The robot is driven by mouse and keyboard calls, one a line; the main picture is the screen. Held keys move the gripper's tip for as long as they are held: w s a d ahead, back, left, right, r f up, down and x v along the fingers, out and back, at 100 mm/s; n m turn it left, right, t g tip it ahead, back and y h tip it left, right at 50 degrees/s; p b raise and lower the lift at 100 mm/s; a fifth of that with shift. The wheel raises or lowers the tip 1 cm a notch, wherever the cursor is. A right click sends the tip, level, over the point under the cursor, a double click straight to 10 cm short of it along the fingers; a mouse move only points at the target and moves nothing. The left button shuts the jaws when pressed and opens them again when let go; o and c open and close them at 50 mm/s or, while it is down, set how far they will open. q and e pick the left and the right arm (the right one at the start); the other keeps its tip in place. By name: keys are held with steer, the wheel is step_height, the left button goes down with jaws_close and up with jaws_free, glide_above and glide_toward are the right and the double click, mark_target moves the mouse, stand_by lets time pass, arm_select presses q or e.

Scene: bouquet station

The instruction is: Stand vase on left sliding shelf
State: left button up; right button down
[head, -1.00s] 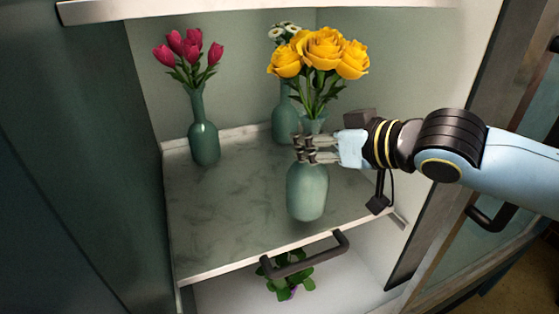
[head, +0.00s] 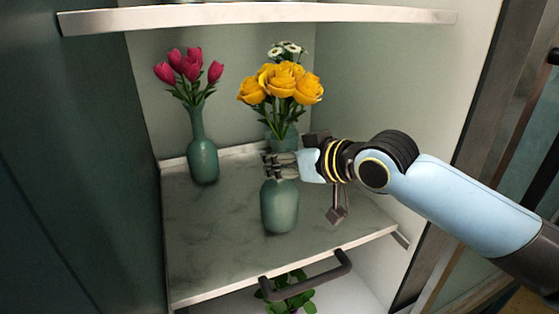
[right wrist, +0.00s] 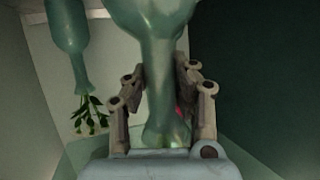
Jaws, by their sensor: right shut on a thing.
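A green vase (head: 280,207) with yellow roses (head: 283,86) is held upright over the front middle of the marble sliding shelf (head: 215,235). I cannot tell whether its base touches the shelf. My right gripper (head: 280,164) is shut around the vase's neck, coming in from the right. In the right wrist view the neck (right wrist: 160,85) is between the fingers, with the wide body above it in the picture. My left gripper is not in view.
A green vase (head: 203,160) with pink tulips (head: 188,68) stands at the back left of the shelf. A vase of white daisies (head: 285,49) is partly hidden behind the roses. The shelf has a dark front handle (head: 305,278). An upper shelf (head: 250,16) is above.

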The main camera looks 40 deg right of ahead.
steer(key=c, duration=1.1)
jaws_free()
steer(key=shift+f, duration=0.1)
steer(key=p+v, duration=0.5)
steer(key=v, duration=0.7)
steer(key=shift+d, duration=0.1)
